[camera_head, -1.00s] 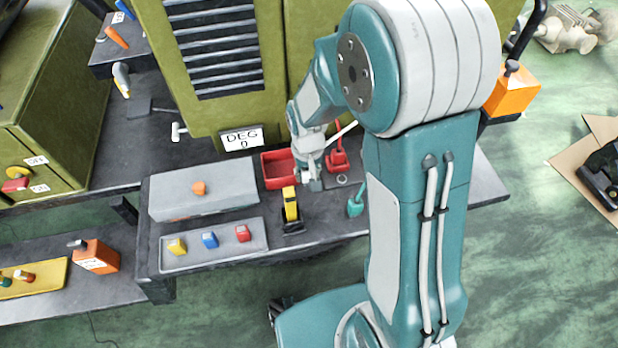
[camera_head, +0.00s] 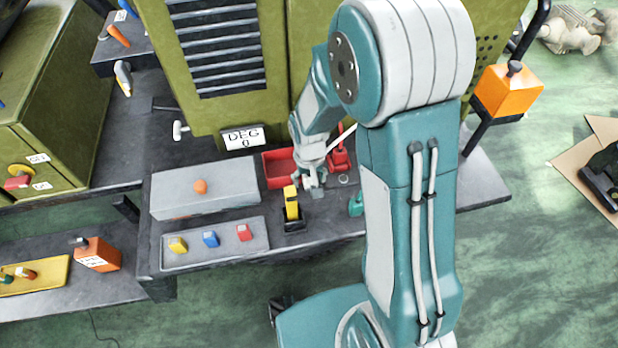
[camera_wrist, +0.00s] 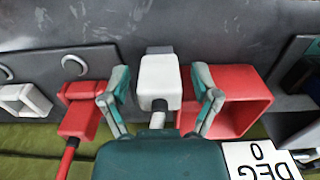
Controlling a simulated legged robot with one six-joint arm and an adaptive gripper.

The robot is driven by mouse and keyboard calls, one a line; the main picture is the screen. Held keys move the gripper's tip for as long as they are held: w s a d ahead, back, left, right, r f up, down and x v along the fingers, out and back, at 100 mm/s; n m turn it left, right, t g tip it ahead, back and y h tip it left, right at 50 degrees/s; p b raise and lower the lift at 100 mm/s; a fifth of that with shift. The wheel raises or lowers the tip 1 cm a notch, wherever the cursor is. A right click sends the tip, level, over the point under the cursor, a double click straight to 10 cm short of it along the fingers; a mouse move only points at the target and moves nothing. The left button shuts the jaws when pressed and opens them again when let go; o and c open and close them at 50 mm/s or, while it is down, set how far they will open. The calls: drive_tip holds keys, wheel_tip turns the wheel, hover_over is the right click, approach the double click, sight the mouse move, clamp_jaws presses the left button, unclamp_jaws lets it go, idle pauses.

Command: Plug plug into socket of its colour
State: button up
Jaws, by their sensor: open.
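My gripper (camera_wrist: 162,78) is open, with one finger on each side of a white plug (camera_wrist: 160,84) in the wrist view. Gaps show between the plug and both fingers. A white cable (camera_wrist: 157,119) runs from the plug toward my palm. A red plug (camera_wrist: 78,118) with a red cable lies left of the fingers; the head view also shows it (camera_head: 340,160). In the head view my gripper (camera_head: 313,186) is low over the bench, right of the red bin (camera_head: 270,181). A teal plug (camera_head: 356,205) is partly hidden by my arm.
A grey tray (camera_head: 215,256) holds yellow, blue and red blocks. Behind it stands a grey box (camera_head: 225,190) with an orange knob. A yellow and black piece (camera_head: 291,205) stands near my gripper. The green cabinet (camera_head: 220,115) with a "DEG 0" sign is behind.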

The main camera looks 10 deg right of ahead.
wheel_tip(320, 180, up, 12)
drive_tip(key=shift+r, duration=0.1)
drive_tip(key=s+d+r+t, duration=0.2)
drive_tip(key=s+r, duration=0.5)
drive_tip(key=s+d+r+t, duration=0.2)
drive_tip(key=s+r+t, duration=0.1)
drive_tip(key=s+r, duration=0.4)
drive_tip(key=shift+s+d+r, duration=0.15)
drive_tip(key=shift+s+d, duration=0.1)
drive_tip(key=shift+s, duration=0.5)
drive_tip(key=shift+o, duration=0.5)
drive_tip(key=shift+s+t, duration=0.25)
drive_tip(key=shift+t, duration=0.05)
drive_tip(key=w+a+f+g, duration=0.1)
drive_tip(key=w+f+g, duration=0.1)
drive_tip(key=w+f, duration=0.3)
drive_tip(key=w+a+f+g, duration=0.1)
drive_tip(key=w+a+f, duration=0.1)
drive_tip(key=w+f, duration=0.3)
drive_tip(key=w+a+f+g, duration=0.2)
drive_tip(key=w+f, duration=0.2)
drive_tip(key=w, duration=0.2)
drive_tip(key=shift+f+g, duration=0.3)
drive_tip(key=shift+f, duration=0.1)
wheel_tip(320, 180, down, 6)
drive_tip(key=shift+r, duration=0.1)
drive_tip(key=f, duration=0.5)
drive_tip(key=shift+d+f, duration=0.2)
drive_tip(key=shift+d, duration=0.05)
